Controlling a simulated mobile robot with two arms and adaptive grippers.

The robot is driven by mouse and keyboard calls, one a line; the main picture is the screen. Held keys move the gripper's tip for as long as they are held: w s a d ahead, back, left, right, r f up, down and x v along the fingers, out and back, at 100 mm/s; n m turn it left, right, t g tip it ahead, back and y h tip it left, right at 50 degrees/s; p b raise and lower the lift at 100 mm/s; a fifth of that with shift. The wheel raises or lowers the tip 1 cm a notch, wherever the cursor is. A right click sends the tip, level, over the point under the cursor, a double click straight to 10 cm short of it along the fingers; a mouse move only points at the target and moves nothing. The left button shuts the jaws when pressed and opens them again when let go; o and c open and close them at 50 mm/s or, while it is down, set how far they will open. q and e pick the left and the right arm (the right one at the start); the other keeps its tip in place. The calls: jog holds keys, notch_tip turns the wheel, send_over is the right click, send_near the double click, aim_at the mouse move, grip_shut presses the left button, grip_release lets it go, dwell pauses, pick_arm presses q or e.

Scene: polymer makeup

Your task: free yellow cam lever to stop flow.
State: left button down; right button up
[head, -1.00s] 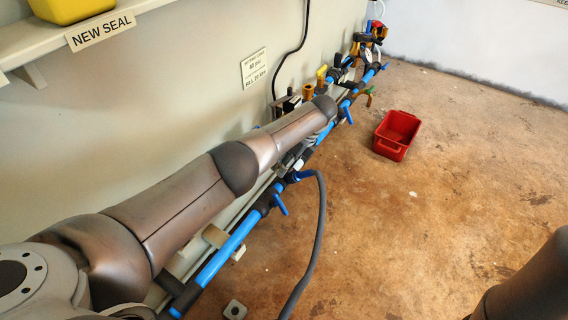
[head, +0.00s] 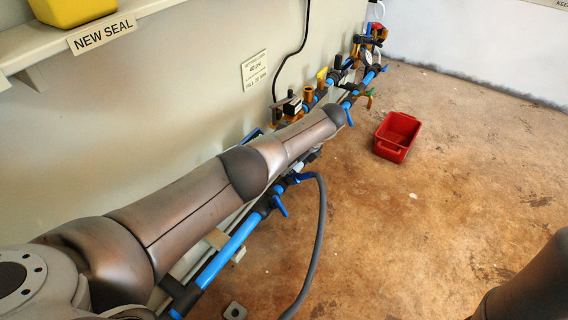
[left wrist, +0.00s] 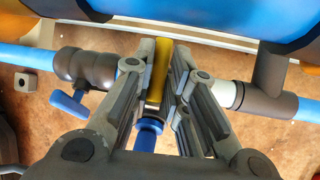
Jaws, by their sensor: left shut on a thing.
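My left gripper (left wrist: 158,75) is shut on a yellow lever (left wrist: 161,65) in the left wrist view. The lever stands between the two fingers, above a blue fitting (left wrist: 148,136). In the head view my left arm reaches along the wall, and its gripper and the held lever are hidden behind it. Another yellow handle (head: 321,74) shows farther along the pipe, beyond the arm. My right gripper is not in view.
A blue pipe (head: 228,250) with blue valve handles runs along the wall. A grey hose (head: 319,240) hangs from it to the floor. A red bin (head: 384,149) stands on open floor. A shelf (head: 50,48) labelled "NEW SEAL" holds a yellow container (head: 72,10).

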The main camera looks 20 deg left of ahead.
pick_arm(q)
jog(key=shift+s+d+f+y+b, duration=0.2)
jog(key=shift+d+y+b, duration=0.25)
jog(key=shift+y+b, duration=0.5)
jog(key=y+b, duration=0.2)
jog(key=b, duration=0.1)
jog(key=shift+d+r+y, duration=0.15)
jog(key=shift+d+y, duration=0.1)
jog(key=shift+y, duration=0.1)
jog(key=shift+s+d+r+n+y+b, duration=0.1)
jog(key=shift+d+r+n+y+b, duration=0.1)
jog(key=shift+n+y+b, duration=0.25)
jog(key=c, duration=1.7)
grip_release()
jog(key=shift+o, duration=1.2)
jog(key=shift+m+t, duration=0.25)
jog(key=shift+t, duration=0.05)
jog(key=shift+a+r, duration=0.1)
